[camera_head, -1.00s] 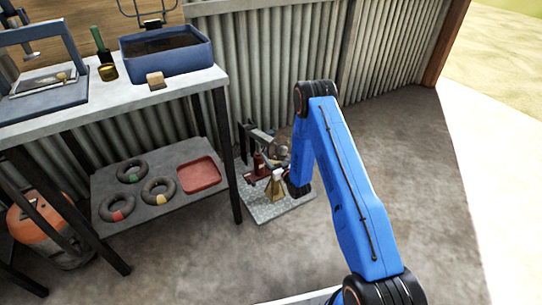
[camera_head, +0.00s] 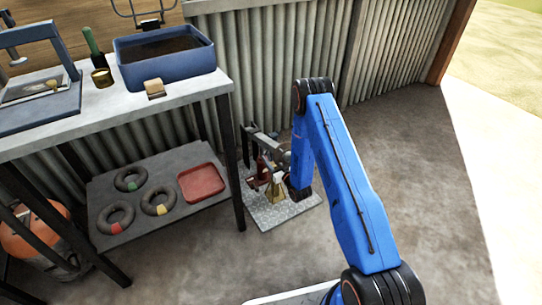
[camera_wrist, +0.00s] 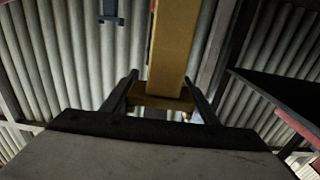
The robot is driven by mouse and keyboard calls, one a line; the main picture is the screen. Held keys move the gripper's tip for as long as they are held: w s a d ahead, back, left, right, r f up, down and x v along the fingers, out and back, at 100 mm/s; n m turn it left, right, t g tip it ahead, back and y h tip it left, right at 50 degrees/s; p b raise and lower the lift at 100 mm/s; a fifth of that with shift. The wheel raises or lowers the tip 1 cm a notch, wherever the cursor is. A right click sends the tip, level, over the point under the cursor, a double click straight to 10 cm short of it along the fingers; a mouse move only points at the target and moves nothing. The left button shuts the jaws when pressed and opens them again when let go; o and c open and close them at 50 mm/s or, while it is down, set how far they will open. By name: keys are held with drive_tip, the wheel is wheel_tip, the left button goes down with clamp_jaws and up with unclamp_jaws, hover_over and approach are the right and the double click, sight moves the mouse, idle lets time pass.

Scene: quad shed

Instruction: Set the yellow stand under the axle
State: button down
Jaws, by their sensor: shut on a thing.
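The yellow stand (camera_head: 276,190) is at the metal plate (camera_head: 258,213) on the floor, beside the workbench leg. The grey axle assembly (camera_head: 270,145) is behind it, with a red jack-like part (camera_head: 262,178) at its left. My gripper is hidden behind my blue arm in the head view. In the wrist view my gripper (camera_wrist: 160,92) is shut on the yellow stand (camera_wrist: 172,50), whose yellow face rises between the two fingers. I cannot tell whether the stand touches the plate or is right under the axle.
The workbench (camera_head: 205,88) stands at the left, with a blue basin (camera_head: 165,65) on top. Its lower shelf (camera_head: 165,207) holds several rings and a red tray (camera_head: 201,183). The corrugated wall (camera_head: 318,40) is close behind. Open floor lies at the right (camera_head: 430,190).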

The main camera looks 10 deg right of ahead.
idle(0.3)
drive_tip(key=c, duration=0.7)
unclamp_jaws()
drive_tip(key=shift+f, duration=0.15)
drive_tip(key=v, duration=1.2)
drive_tip(key=shift+s, duration=0.1)
